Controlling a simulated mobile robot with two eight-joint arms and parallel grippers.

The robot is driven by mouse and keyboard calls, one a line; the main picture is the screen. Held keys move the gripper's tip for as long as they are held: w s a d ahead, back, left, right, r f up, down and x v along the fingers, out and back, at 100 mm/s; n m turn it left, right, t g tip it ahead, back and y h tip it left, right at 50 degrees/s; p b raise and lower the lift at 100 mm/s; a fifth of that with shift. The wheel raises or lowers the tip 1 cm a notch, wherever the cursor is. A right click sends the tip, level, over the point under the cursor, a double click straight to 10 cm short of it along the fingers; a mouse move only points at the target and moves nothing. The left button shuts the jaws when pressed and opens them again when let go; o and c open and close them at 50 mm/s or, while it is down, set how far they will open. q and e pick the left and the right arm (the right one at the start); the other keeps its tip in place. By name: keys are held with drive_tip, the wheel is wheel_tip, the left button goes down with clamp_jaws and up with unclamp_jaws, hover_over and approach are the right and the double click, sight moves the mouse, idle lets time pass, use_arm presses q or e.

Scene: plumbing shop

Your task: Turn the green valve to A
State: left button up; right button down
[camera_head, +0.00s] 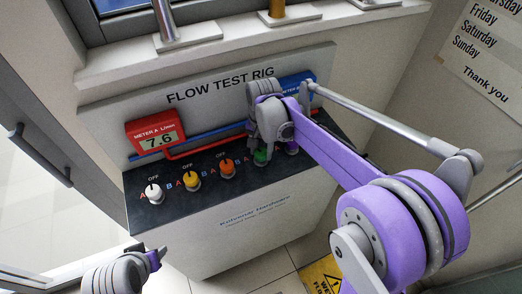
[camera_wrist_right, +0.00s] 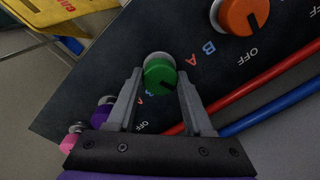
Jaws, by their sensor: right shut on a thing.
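The green valve (camera_head: 260,158) is a round knob on the black panel of the flow test rig, partly hidden by my right gripper in the head view. In the right wrist view the green valve (camera_wrist_right: 158,74) sits between the two fingers of my right gripper (camera_wrist_right: 160,88), which is shut on it. Its dark pointer mark faces down-right, much like the orange knob's mark.
White (camera_head: 154,193), yellow (camera_head: 192,180) and orange (camera_head: 227,167) valves stand left of the green one. Purple (camera_wrist_right: 103,112) and pink (camera_wrist_right: 72,142) knobs lie on its other side. Red meter A (camera_head: 154,135) reads 7.6. A blue meter (camera_head: 297,86) is partly covered by my arm.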

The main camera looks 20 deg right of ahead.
sight(262, 152)
drive_tip(key=n, duration=0.4)
drive_tip(key=shift+n+b, duration=0.3)
drive_tip(key=shift+n, duration=1.9)
drive_tip(key=shift+c, duration=1.4)
unclamp_jaws()
wheel_tip(262, 152, up, 11)
drive_tip(key=shift+d, duration=0.15)
drive_tip(key=shift+f, duration=0.1)
